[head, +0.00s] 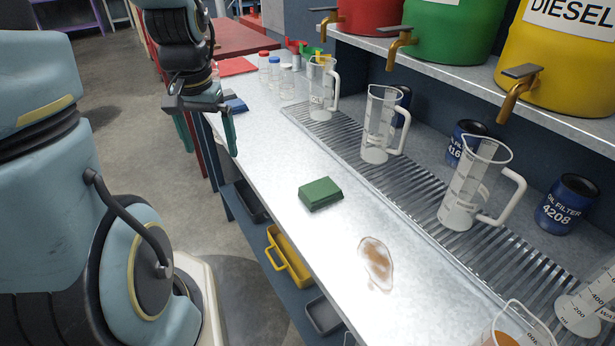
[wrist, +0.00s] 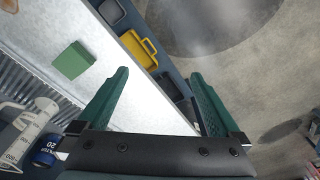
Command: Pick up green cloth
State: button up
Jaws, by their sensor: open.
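A folded green cloth (head: 320,194) lies flat on the metal workbench (head: 270,150), near its front edge. It also shows in the wrist view (wrist: 73,60), to the left of my fingers and apart from them. My gripper (head: 207,135) is open and empty, with its green fingers pointing down by the bench's front edge, farther along the bench than the cloth. In the wrist view my gripper (wrist: 160,95) has its two fingers spread wide, with the bench edge and floor between them.
A brown spill (head: 376,262) lies on the bench near the cloth. Measuring jugs (head: 382,125) stand on the ribbed drain strip behind. Small bottles and a blue cloth (head: 236,105) are near my gripper. A yellow bin (head: 287,258) sits below the bench. Drums with taps stand on the shelf above.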

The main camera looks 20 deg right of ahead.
jog(key=d+f+m+b, duration=0.1)
jog(key=d+f+m, duration=0.15)
jog(key=d, duration=0.35)
jog(key=d+f+m, duration=0.1)
jog(key=d+m, duration=0.3)
jog(key=d, duration=0.3)
jog(key=m+g, duration=0.1)
jog(key=m, duration=0.3)
send_over(321, 188)
notch_tip(321, 188, down, 6)
jog(key=shift+w+f, duration=0.1)
jog(key=shift+f, duration=0.1)
jog(key=shift+f+p, duration=0.95)
jog(key=shift+f, duration=2.05)
jog(key=shift+c, duration=0.2)
jog(key=c, duration=1.1)
jog(key=shift+c, duration=0.2)
jog(key=shift+r, duration=0.1)
